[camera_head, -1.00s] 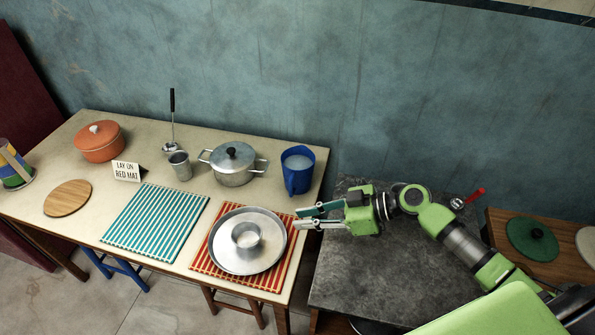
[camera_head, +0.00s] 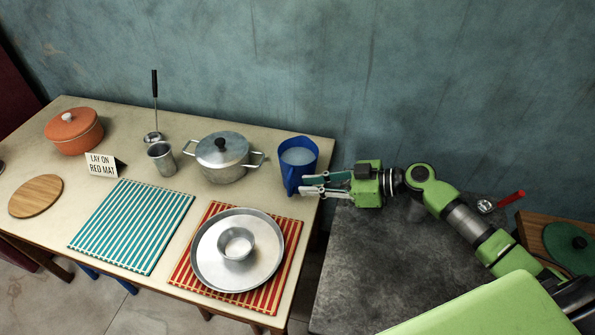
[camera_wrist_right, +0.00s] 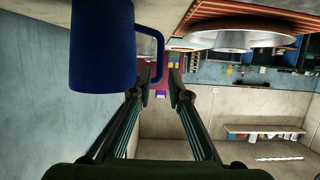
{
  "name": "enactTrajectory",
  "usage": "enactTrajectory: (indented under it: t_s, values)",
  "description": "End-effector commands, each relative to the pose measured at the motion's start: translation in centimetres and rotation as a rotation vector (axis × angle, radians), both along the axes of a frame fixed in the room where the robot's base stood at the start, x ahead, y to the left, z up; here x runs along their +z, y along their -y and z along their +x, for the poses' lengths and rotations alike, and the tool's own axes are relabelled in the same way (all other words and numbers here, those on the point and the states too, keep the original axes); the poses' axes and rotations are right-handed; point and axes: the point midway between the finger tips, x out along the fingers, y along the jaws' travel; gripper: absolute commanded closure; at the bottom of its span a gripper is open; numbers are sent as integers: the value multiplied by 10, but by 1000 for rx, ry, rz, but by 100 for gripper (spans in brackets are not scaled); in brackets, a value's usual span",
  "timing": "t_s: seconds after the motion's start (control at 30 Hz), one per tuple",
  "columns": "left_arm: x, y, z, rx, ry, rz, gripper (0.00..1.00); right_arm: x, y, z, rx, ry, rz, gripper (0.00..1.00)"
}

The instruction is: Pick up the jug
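The blue jug (camera_head: 297,168) stands upright at the right end of the wooden table, with pale contents showing inside. My right gripper (camera_head: 303,184) comes in from the right at the jug's front right side. In the right wrist view the jug (camera_wrist_right: 102,48) fills the upper left, and its handle reaches toward my fingertips (camera_wrist_right: 160,88). The fingers are open with a gap between them. The outer bar of the handle lines up with this gap, but I cannot tell whether it is between the fingers. My left gripper is out of view.
A lidded metal pot (camera_head: 222,160) stands just left of the jug. A metal pan (camera_head: 209,270) with a small bowl (camera_head: 236,244) sits on the red striped mat (camera_head: 183,274) in front. A dark stone counter (camera_head: 375,265) lies to the right, lower than my arm.

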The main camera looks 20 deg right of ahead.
Motion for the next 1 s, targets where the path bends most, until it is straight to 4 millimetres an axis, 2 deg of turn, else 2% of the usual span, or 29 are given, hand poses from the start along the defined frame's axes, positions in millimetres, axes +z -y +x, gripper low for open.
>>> enactTrajectory:
  t_s: [0.27, 0.4, 0.73, 0.77, 0.8, 1.0]
  values:
    - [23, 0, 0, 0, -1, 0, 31, -2, -28, 22, 2, 0, 3, 83]
    - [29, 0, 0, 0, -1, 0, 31, -11, -43, 33, 2, -1, 2, 83]
    - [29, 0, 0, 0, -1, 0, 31, -17, -49, 36, 2, 0, -1, 83]
    - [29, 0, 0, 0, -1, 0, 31, -17, -49, 36, 2, 0, -1, 88]
    - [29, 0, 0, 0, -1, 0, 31, -17, -49, 36, 2, 0, -1, 99]
    - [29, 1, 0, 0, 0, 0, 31, -17, -49, 36, 2, -1, 0, 100]
